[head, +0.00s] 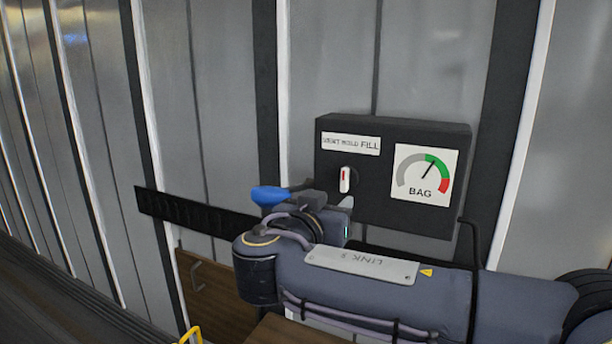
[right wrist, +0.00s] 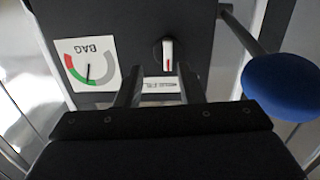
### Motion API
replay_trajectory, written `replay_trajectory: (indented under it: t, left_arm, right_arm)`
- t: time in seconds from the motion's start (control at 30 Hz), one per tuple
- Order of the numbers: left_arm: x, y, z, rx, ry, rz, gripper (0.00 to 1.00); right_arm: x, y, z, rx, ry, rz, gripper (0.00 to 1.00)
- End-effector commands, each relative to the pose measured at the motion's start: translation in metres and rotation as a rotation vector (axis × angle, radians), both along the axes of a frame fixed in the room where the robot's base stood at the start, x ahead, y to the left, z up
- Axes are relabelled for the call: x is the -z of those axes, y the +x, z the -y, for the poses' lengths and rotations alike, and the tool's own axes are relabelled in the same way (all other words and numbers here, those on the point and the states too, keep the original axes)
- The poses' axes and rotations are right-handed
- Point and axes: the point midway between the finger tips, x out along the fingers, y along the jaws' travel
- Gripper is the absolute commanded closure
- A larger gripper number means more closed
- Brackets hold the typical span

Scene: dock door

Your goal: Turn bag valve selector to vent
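The bag valve selector (head: 345,180) is a white knob with a red line on a dark control box (head: 400,212). It stands about upright, its red line pointing up towards the middle word of the VENT HOLD FILL label (head: 351,144). In the right wrist view the selector (right wrist: 168,54) appears upside down, beyond the gap between the fingers and nearer the right one. My right gripper (right wrist: 158,84) is open and empty, facing the box; in the head view it (head: 340,203) is just below the selector. Contact is not visible. My left gripper is out of view.
A BAG gauge (head: 425,173) sits right of the selector, its needle in green. A blue-ended lever (head: 270,195) stands left of the box, close to my right gripper; it also shows in the right wrist view (right wrist: 284,86). A dark horizontal rail (head: 190,212) runs below.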

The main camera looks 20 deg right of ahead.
Motion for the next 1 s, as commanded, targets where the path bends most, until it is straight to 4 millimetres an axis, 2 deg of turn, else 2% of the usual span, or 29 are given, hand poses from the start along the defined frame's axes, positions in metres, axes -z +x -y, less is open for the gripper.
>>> replay_trajectory:
  t: [0.07,0.17,0.4,0.6,0.97,1.0]
  left_arm:
    - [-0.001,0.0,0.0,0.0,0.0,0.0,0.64]
    - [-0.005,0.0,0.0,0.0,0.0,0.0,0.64]
    - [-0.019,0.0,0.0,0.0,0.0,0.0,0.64]
    - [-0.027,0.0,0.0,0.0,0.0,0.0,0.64]
    - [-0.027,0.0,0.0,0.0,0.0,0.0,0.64]
    - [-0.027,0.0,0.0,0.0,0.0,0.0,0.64]
  right_arm:
    - [-0.01,0.004,-0.006,-0.002,-0.01,0.051,0.65]
    - [-0.014,0.009,-0.001,0.0,-0.012,0.069,0.65]
    - [-0.015,0.034,0.029,0.002,-0.012,0.064,0.65]
    - [-0.013,0.05,0.047,-0.001,-0.011,0.064,0.65]
    - [-0.011,0.054,0.053,-0.003,-0.011,0.064,0.65]
    - [-0.011,0.054,0.053,-0.003,-0.011,0.064,0.69]
